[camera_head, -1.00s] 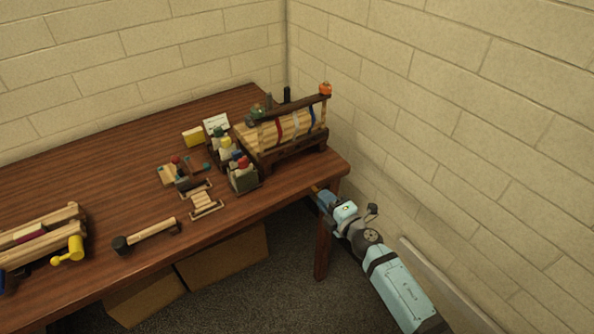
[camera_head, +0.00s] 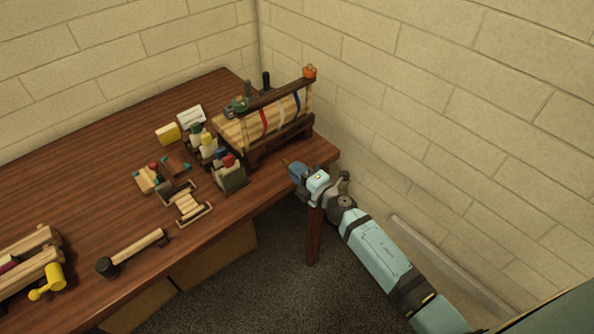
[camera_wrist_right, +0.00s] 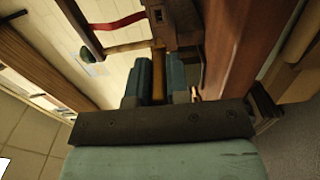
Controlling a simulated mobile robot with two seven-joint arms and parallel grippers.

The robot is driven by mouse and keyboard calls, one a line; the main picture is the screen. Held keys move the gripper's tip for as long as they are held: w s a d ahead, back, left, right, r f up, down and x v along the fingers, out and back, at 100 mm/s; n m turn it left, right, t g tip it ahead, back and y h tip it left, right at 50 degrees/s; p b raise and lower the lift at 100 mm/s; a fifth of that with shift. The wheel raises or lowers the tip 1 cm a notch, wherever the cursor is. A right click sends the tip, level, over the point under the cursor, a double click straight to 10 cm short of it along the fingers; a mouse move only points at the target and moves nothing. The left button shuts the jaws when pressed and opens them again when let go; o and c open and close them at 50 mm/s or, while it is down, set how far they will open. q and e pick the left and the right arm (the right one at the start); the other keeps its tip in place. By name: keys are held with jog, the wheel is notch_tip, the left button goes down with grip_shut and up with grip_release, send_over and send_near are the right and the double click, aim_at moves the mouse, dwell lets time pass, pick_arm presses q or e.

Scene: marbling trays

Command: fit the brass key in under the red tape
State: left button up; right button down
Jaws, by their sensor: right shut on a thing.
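A wooden rack (camera_head: 284,137) stands at the far right end of the table. A red tape (camera_head: 264,120) hangs on its front, left of a white and a blue one. In the right wrist view a curved red strip (camera_wrist_right: 118,23), likely this tape, shows at top left. My right gripper (camera_head: 291,168) is at the table's right edge, below and in front of the rack, apart from the tape. In the wrist view its fingers (camera_wrist_right: 159,76) are shut on the brass key (camera_wrist_right: 158,88), most of which they hide. My left gripper is out of view.
Caddies with coloured bottles (camera_head: 230,176) stand left of the rack, near my right gripper. A slatted wooden piece (camera_head: 187,203), a mallet-like tool (camera_head: 135,250) and a yellow-handled item (camera_head: 47,283) lie further left. A brick wall (camera_head: 420,130) closes off the right side.

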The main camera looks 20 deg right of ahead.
aim_at(284, 160)
jog(key=x, duration=0.4)
jog(key=shift+x, duration=0.85)
dwell(1.1)
jog(key=shift+b+x, duration=0.55)
jog(key=shift+x, duration=1.3)
jog(key=c, duration=1)
grip_release()
